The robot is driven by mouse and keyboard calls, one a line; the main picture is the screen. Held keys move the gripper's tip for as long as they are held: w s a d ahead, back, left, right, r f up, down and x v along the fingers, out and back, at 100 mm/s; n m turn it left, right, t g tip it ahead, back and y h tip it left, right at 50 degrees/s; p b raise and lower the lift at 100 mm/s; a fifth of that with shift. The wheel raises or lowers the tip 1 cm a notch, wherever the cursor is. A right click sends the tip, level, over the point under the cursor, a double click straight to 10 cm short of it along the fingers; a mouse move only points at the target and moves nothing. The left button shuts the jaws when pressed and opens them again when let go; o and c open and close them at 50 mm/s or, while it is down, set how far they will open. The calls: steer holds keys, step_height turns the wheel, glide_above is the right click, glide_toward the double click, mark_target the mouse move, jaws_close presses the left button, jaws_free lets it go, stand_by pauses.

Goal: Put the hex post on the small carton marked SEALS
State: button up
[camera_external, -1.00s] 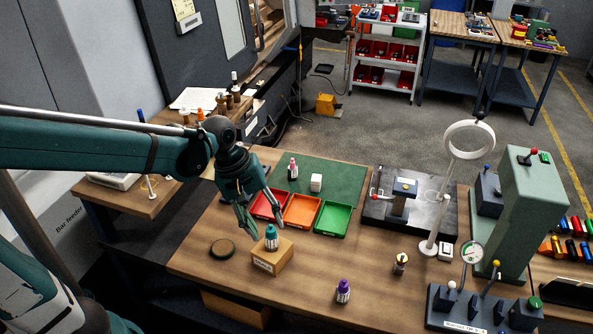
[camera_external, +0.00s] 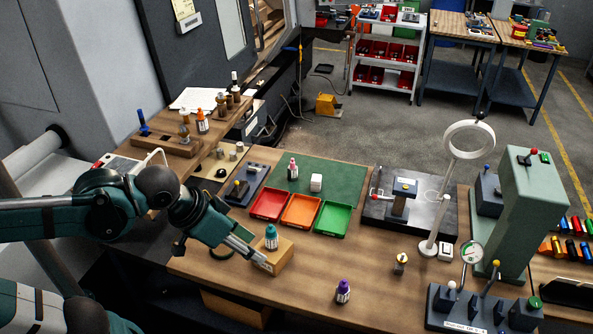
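A small brown carton (camera_external: 283,258) stands at the front left of the workbench. The white label on its front is too small to read. A teal-capped bottle (camera_external: 271,240) stands upright on top of it. A short brass-coloured post with a dark part (camera_external: 401,262) stands on the bare wood further right. It may be the hex post, but its shape is too small to tell. My gripper (camera_external: 258,257) points down to the right at the carton's left side, near its label. Contact cannot be made out. Its fingers appear close together, and whether they hold anything is unclear.
Red (camera_external: 268,204), orange (camera_external: 301,211) and green (camera_external: 333,219) trays lie behind the carton. A purple-capped bottle (camera_external: 343,291) stands at the front. Wood between carton and post is clear.

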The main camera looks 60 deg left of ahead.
steer(key=shift+s+d+r+m+t, duration=0.15)
steer(key=shift+s+d+m+t, duration=0.25)
steer(key=shift+s+d+m, duration=0.6)
